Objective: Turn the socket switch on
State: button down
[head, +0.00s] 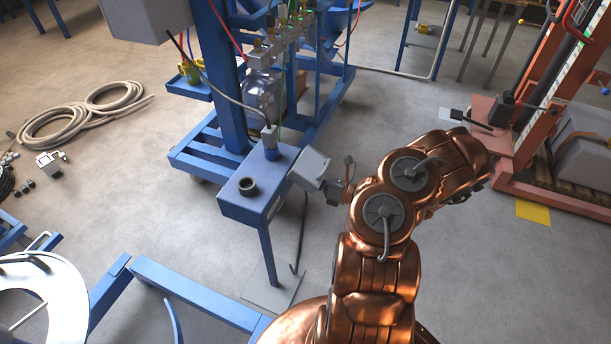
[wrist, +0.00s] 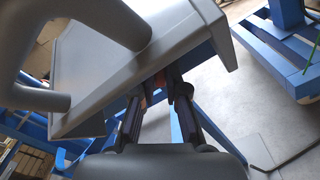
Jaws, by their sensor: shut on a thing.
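The grey socket box (head: 310,167) is mounted on the right side of the blue stand (head: 240,202) in the head view. My gripper (head: 332,186) reaches it from the right, at its lower right side. In the wrist view the grey housing (wrist: 185,42) fills the upper left, with a thick grey handle-like tube (wrist: 35,98) in front. The fingers of my gripper (wrist: 163,85) meet under the housing edge, closed on a small, partly reddish part that seems to be the socket switch (wrist: 150,92). The fingertips and housing hide most of it, so its position cannot be read.
A blue frame with pipes (head: 226,75) stands behind the socket stand. A grey cable (head: 220,97) runs down to a plug on the stand. A coiled hose (head: 85,115) lies on the left. An orange lift (head: 520,150) stands at right. Floor between is clear.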

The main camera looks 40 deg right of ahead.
jog(key=shift+m, duration=0.5)
jog(key=c, duration=1.2)
grip_release()
jog(key=shift+s+d, duration=0.1)
jog(key=v, duration=1.1)
jog(key=shift+s+d, duration=0.2)
jog(key=shift+s, duration=0.15)
jog(key=shift+f, duration=0.1)
